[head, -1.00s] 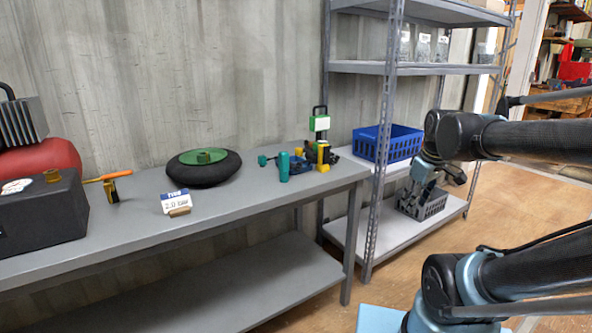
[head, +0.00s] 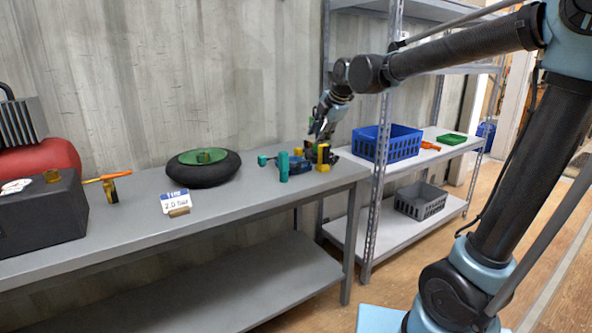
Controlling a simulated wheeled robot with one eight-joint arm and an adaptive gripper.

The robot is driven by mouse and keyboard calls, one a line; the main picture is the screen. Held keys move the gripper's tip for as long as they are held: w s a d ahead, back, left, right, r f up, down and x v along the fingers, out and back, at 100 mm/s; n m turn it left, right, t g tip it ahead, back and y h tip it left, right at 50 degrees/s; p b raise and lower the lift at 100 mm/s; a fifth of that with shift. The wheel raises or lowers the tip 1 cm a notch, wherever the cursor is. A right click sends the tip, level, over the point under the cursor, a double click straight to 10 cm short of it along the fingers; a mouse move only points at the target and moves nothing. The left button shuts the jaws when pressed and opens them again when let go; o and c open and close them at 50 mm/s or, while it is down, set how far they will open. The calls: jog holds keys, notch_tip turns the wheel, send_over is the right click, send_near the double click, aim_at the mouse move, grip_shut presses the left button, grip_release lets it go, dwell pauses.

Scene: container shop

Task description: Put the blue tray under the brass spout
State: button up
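A blue slotted crate (head: 404,150) stands on the middle board of the metal shelf, right of the bench. A low blue thing (head: 294,166) sits among yellow and teal parts at the bench's right end; its shape is unclear. A small brass-coloured fitting (head: 52,176) is on top of the black box at the bench's left, and I cannot tell whether it is a spout. My gripper (head: 318,132) hangs above the cluster at the bench's right end, apart from the crate. Its fingers are small and dark, and I cannot tell whether they hold anything.
A black tyre with a green hub (head: 204,168) and a white sign card (head: 175,202) are on the bench. A teal cylinder (head: 283,167) stands beside the cluster. A grey crate (head: 420,200) is on the lower shelf, a green tray (head: 451,139) above. The bench's front strip is clear.

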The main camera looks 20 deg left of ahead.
jog(key=x, duration=1.1)
jog(key=shift+w+f, duration=0.1)
jog(key=shift+w, duration=0.05)
jog(key=shift+x, duration=2.6)
jog(key=shift+w, duration=0.15)
grip_shut()
